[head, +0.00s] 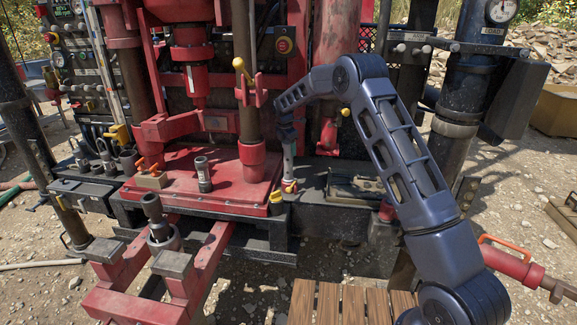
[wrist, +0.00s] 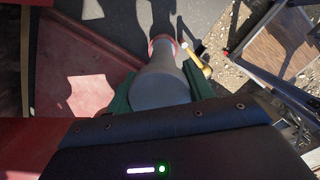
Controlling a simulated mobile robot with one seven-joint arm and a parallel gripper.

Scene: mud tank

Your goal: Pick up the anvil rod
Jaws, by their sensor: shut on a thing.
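A pale grey upright rod (head: 289,160), which I take to be the anvil rod, stands at the right edge of the red platform. Its lower end meets a red ring and a yellow fitting (head: 290,187). My gripper (head: 287,142) comes down over its top. In the wrist view the rod's round grey end (wrist: 160,88) sits between the green fingers of my gripper (wrist: 160,95), which is shut on it. The red ring (wrist: 163,40) and a brass-coloured piece (wrist: 197,61) show beyond it. I cannot tell whether the rod is clear of its support.
A short dark metal cylinder (head: 203,174) stands on the red platform (head: 170,190). Red machine columns stand close behind. A dark tray (head: 355,187) lies to the right, wooden slats (head: 345,305) in front.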

